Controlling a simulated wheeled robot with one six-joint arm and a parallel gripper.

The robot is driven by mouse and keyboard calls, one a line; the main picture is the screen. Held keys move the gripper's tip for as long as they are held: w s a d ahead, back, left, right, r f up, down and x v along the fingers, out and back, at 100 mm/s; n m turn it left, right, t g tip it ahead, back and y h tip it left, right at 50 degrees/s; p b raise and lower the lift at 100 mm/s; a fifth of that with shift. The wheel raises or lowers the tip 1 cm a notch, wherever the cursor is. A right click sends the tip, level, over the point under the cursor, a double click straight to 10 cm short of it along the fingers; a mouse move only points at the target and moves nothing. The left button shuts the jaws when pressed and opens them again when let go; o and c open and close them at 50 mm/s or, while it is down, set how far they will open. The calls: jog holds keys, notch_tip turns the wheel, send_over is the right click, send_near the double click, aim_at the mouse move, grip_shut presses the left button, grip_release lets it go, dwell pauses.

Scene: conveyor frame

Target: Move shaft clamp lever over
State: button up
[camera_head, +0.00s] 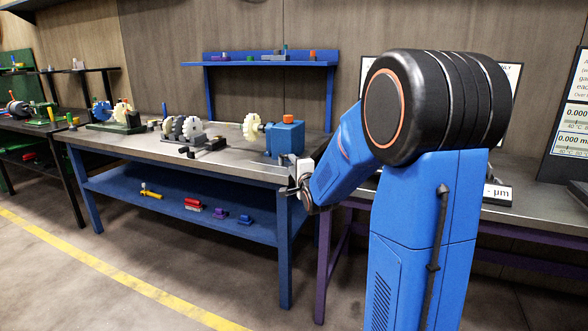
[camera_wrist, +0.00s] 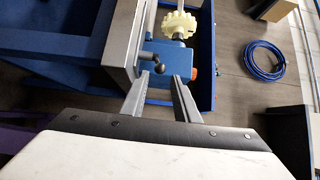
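The shaft clamp lever shows in the wrist view as a short arm with a dark ball knob (camera_wrist: 159,68). It sits on the near side of a blue block (camera_wrist: 168,50) that carries a pale toothed gear (camera_wrist: 180,24) on a shaft. My gripper (camera_wrist: 160,78) is open, its two grey fingers apart. The knob appears between or just beyond the fingertips; I cannot tell whether they touch it. In the head view the blue block (camera_head: 284,141) stands on the bench's right end, the pale gear (camera_head: 252,127) at its left. My arm partly hides my gripper there.
An orange knob (camera_head: 288,118) tops the blue block. The grey bench top (camera_head: 226,162) holds other gear assemblies to the left, and a blue shelf (camera_head: 270,63) rises behind.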

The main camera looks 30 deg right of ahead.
jog(key=x, duration=0.6)
jog(key=shift+w, duration=0.15)
jog(key=c, duration=0.6)
jog(key=shift+d, duration=0.15)
